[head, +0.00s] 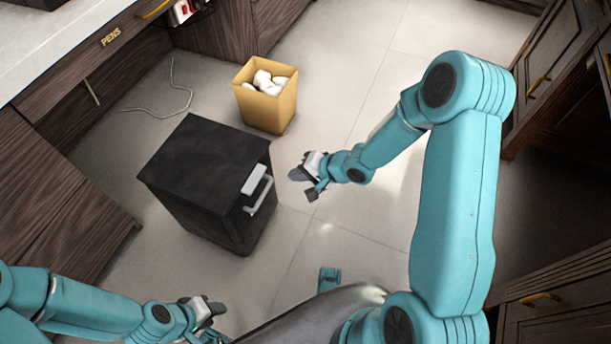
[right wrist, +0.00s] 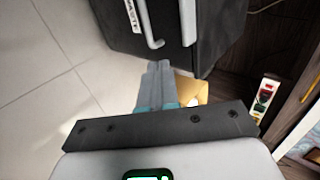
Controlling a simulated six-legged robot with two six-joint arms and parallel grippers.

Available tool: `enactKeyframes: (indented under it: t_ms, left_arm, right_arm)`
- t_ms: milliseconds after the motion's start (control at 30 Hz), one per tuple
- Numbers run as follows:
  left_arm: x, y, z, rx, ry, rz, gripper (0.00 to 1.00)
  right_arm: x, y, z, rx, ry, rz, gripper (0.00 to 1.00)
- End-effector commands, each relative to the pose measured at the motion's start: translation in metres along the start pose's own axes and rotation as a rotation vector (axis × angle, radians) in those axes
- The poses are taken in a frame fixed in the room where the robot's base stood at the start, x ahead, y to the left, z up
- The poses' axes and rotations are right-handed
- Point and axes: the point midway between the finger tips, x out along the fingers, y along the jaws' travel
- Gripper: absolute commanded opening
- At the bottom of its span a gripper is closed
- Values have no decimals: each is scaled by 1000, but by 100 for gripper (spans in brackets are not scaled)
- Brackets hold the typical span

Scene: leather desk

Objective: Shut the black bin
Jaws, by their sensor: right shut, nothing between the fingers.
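The black bin (head: 190,205) stands on the floor left of centre in the head view. Its top shows as a flat dark surface (head: 205,160), and I see no clear gap under it. A pale label and a grey handle (head: 263,195) are on its right side. The bin (right wrist: 205,35) and its handle (right wrist: 150,25) also show in the right wrist view. My right gripper (head: 305,178) is shut and empty, to the right of the bin and apart from it. Its fingers (right wrist: 160,75) show together in the wrist view. My left gripper (head: 214,309) is low in front of the bin; its jaw state is unclear.
A yellow bin (head: 262,108) with white crumpled pieces stands behind the black bin. A white cable (head: 165,110) lies on the floor at left. A wooden desk with a pens drawer (head: 110,38) is at left, cabinets (head: 555,70) at right. Tiled floor between is clear.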

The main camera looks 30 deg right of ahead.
Motion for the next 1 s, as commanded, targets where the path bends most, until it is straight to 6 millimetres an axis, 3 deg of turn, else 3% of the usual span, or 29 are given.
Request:
enactKeyframes:
  t_ms: [33, 133, 333, 567, 1000]
  left_arm:
    - [11, -5, -2, -5, 5, -1, 38]
    - [20, -10, -5, -12, 13, -1, 38]
    - [28, -15, -8, -20, 21, -2, 38]
    - [31, -17, -10, -23, 25, -3, 38]
    - [28, -16, -9, -22, 23, -3, 38]
  right_arm:
    - [17, 4, 1, -4, -3, -1, 0]
    - [38, 4, 0, -4, -3, -1, 0]
    - [60, -17, 0, -5, -1, -2, 0]
    - [68, -28, 0, -2, -1, -1, 0]
    - [68, -30, 0, -2, -2, 0, 0]
